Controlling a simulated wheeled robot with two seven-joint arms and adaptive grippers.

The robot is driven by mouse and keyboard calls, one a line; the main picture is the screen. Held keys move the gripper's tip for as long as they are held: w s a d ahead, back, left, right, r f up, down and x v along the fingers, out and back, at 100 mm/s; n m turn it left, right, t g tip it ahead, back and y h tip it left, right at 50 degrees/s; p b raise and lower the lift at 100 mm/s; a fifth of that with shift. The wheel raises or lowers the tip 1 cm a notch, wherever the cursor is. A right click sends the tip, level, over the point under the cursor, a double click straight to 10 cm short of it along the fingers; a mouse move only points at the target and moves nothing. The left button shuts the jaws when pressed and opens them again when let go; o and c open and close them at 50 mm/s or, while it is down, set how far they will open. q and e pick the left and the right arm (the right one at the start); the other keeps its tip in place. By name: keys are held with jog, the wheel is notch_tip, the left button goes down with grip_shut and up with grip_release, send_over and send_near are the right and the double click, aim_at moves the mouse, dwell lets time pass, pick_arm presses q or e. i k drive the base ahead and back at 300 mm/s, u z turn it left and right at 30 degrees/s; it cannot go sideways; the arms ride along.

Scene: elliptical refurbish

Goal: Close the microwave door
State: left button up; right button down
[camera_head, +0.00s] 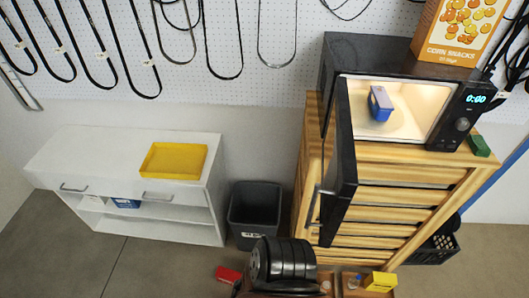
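The black microwave (362,55) stands on top of a slatted wooden cabinet (420,175) at the right. Its door (341,165) is wide open, swung out from the left side of the lit cavity toward the camera. The door handle (314,205) is on the door's left face, near its free end. A blue and white box (380,103) is inside on the turntable. The control panel at the right of the cavity shows a lit 0:00 display (477,99). Neither of my grippers is visible in this view.
A white shelf unit (60,155) with a yellow tray (174,160) stands at left. A dark bin (255,207) is left of the cabinet. An orange snack box (447,35) sits atop the microwave. A black ribbed shape (285,262) is at bottom centre. Floor at lower left is clear.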

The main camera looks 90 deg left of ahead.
aim_at(339, 180)
jog(key=z, duration=0.1)
jog(key=k, duration=0.65)
jog(key=u, duration=2)
